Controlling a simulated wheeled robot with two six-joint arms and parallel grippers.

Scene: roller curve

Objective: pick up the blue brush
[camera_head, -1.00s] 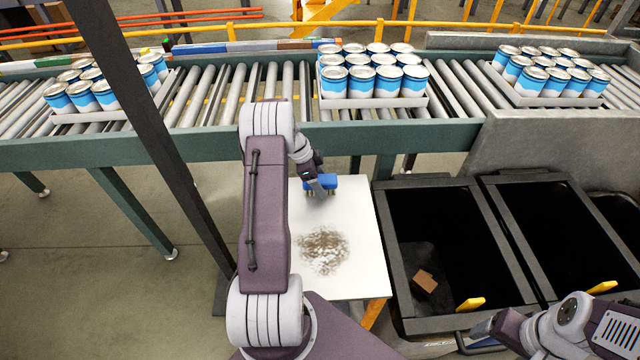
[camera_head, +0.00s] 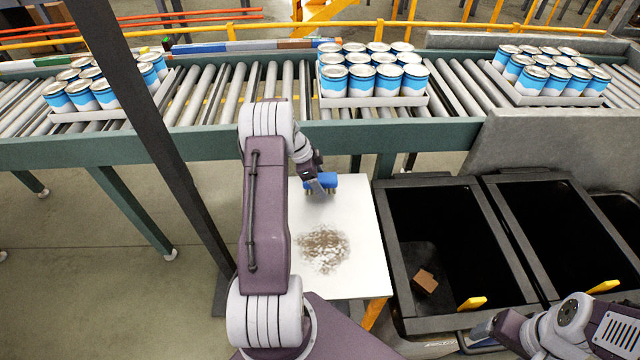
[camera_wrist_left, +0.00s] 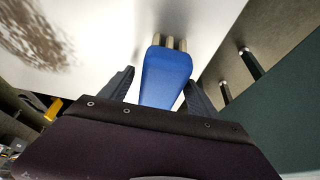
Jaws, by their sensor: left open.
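The blue brush (camera_head: 328,180) lies near the far end of the white table (camera_head: 358,268). In the left wrist view the brush (camera_wrist_left: 166,78) has a blue body with pale bristle tufts at its far end. My left gripper (camera_head: 322,186) is at the brush in the head view. In the wrist view its two fingers (camera_wrist_left: 160,88) stand open, one on each side of the brush body, with gaps visible. The hand hides the near end of the brush. My right arm shows at the lower right, but its gripper cannot be made out.
A brown dirt patch (camera_head: 324,250) covers the middle of the table. A roller conveyor (camera_head: 215,95) with trays of blue-and-white cans (camera_head: 372,75) runs behind it. Black bins (camera_head: 385,235) stand to the right; one holds a brown block (camera_head: 426,281). A dark post (camera_head: 150,130) stands left.

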